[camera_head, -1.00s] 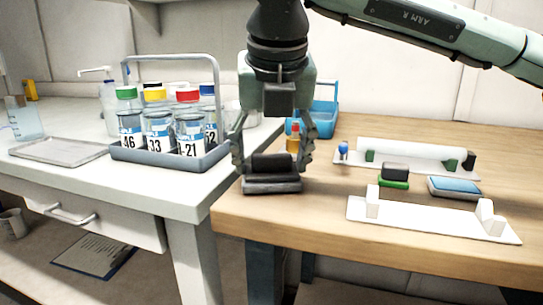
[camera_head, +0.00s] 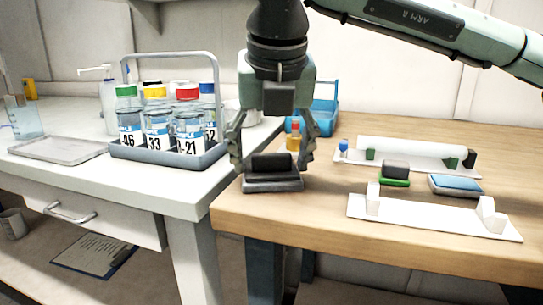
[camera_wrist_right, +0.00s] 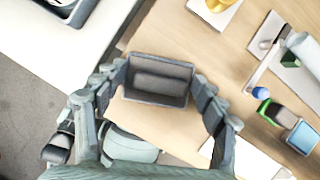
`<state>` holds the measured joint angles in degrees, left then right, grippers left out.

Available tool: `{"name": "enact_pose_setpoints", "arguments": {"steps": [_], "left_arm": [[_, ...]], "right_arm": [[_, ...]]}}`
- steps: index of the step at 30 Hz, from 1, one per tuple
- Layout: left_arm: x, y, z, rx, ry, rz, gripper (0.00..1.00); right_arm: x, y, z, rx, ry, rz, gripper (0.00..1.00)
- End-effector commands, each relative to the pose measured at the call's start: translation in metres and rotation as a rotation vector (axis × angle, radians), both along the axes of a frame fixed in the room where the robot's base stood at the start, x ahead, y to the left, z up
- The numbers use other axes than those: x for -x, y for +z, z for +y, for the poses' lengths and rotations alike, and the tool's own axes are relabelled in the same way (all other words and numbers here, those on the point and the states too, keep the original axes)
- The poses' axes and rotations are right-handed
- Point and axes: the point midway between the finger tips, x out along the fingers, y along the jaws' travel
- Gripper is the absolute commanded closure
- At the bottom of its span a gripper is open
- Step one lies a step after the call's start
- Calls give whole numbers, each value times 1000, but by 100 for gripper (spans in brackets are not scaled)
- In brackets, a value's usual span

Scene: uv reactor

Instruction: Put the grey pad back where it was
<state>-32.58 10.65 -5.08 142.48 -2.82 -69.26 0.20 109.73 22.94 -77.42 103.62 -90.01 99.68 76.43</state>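The grey pad (camera_head: 270,163) is a dark block lying in a shallow grey tray (camera_head: 272,186) at the left end of the wooden bench. In the right wrist view the pad (camera_wrist_right: 160,84) lies inside the tray's rim (camera_wrist_right: 160,101). My right gripper (camera_head: 272,160) points down over the tray. Its fingers are spread on either side of the pad, with visible gaps, and it holds nothing. In the right wrist view the open fingertips (camera_wrist_right: 159,80) flank the tray. My left gripper is in neither view.
A blue pad in a grey tray (camera_head: 456,186), a green-based dark block (camera_head: 394,173) and white stands (camera_head: 430,217) are to the right. An orange bottle (camera_head: 294,141) and blue caddy (camera_head: 322,118) stand behind the gripper. A rack of capped jars (camera_head: 170,155) is on the white bench.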

Motion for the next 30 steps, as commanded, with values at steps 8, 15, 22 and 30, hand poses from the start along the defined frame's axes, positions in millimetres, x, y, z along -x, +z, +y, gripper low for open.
{"name": "enact_pose_setpoints", "arguments": {"steps": [8,15,22,30], "left_arm": [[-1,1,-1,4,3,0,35],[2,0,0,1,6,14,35],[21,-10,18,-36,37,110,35],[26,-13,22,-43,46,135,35]], "right_arm": [[0,0,0,0,0,0,13],[0,2,0,0,0,0,13],[7,23,0,-2,1,-4,13],[32,81,-2,-1,0,-3,13]]}}
